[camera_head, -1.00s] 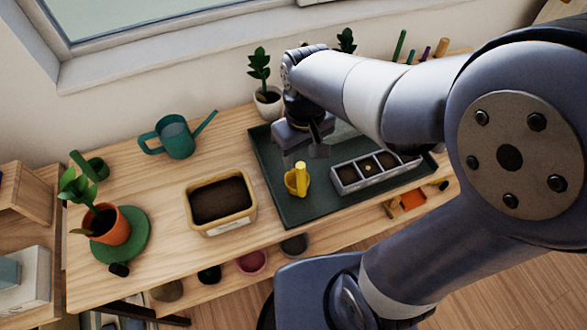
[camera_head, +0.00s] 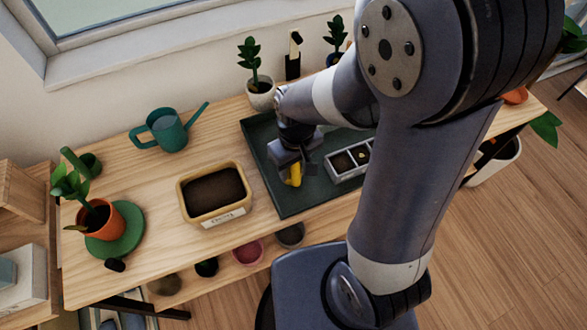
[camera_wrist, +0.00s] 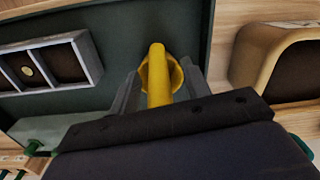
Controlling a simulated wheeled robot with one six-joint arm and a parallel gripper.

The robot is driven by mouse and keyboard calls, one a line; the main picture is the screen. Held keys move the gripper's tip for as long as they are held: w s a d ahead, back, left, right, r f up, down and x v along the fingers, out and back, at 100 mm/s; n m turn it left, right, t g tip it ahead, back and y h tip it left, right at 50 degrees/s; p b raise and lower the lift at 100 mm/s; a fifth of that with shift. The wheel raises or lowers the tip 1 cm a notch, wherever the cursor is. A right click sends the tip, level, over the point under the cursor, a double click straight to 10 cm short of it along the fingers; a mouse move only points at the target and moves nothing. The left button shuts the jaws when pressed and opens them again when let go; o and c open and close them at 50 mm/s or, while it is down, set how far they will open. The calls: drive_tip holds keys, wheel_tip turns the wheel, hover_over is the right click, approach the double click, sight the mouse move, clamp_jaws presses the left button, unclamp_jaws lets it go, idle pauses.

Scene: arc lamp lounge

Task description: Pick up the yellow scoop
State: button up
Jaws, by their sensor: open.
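The yellow scoop (camera_head: 294,175) stands on the dark green tray (camera_head: 290,204), its handle pointing up. It also shows in the wrist view (camera_wrist: 158,78), between the two fingers of my gripper. My gripper (camera_head: 291,168) is low over the tray at the scoop and hides part of it in the head view. In the wrist view the gripper (camera_wrist: 160,88) is open, with one grey finger on each side of the scoop. I cannot tell whether either finger touches it.
A tan planter box of soil (camera_head: 215,194) stands left of the tray. A grey divided seed tray (camera_head: 346,163) lies on the tray, right of the scoop. A teal watering can (camera_head: 168,132) and a potted plant (camera_head: 257,92) stand behind. Bare tabletop lies left of the planter.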

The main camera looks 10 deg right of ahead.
drive_tip(key=shift+c, duration=0.2)
clamp_jaws()
drive_tip(key=shift+r, duration=0.1)
wheel_tip(320, 180, up, 10)
drive_tip(key=shift+f, duration=0.1)
idle(0.5)
